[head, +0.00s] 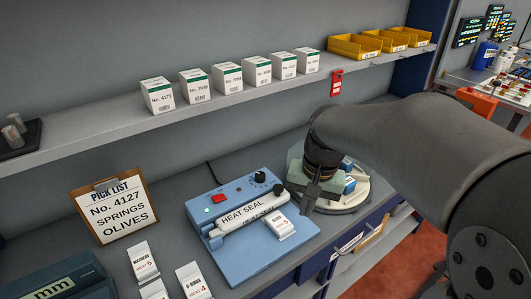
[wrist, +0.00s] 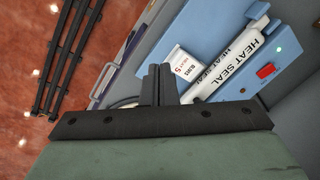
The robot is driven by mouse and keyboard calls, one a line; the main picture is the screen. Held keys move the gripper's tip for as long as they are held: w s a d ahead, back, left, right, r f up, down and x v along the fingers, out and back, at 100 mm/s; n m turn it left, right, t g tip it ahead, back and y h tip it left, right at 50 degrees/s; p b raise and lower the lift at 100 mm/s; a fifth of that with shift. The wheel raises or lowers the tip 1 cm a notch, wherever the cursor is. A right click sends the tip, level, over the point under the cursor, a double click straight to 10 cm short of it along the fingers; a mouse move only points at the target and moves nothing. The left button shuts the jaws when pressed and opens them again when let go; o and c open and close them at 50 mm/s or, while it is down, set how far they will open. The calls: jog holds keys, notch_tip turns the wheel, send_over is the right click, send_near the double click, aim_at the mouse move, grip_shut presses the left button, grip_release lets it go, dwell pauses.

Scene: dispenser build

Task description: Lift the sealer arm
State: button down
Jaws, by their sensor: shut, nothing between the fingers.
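The heat sealer is a light blue unit (head: 240,250) on the counter, with a red button (head: 218,198) and a black knob (head: 278,189). Its white sealer arm (head: 243,212), marked HEAT SEAL, lies low along the base; it also shows in the wrist view (wrist: 232,62). A white packet (head: 280,225) lies at the arm's right end, also in the wrist view (wrist: 183,66). My gripper (head: 309,206) is shut and empty, pointing down just right of the sealer, apart from the arm. Its fingers show in the wrist view (wrist: 160,72).
A round turntable (head: 352,203) with blue items stands behind my gripper. A pick-list clipboard (head: 115,208) and white packets (head: 193,281) are at left. A shelf (head: 120,125) with several white boxes and yellow bins runs above the counter.

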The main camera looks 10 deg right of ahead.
jog(key=w+d+f+m+y+b, duration=0.1)
jog(key=w+m, duration=0.2)
jog(key=w, duration=0.7)
jog(key=w+d+f+m+y, duration=0.1)
jog(key=w+m, duration=0.1)
jog(key=w, duration=0.8)
jog(key=shift+w+d+f+m+b, duration=0.2)
jog(key=shift+w+d+m+b, duration=0.15)
jog(key=shift+d+m, duration=0.05)
jog(key=p+x, duration=0.1)
jog(key=x, duration=0.9)
jog(key=shift+s+a, duration=0.15)
jog(key=shift+a, duration=0.05)
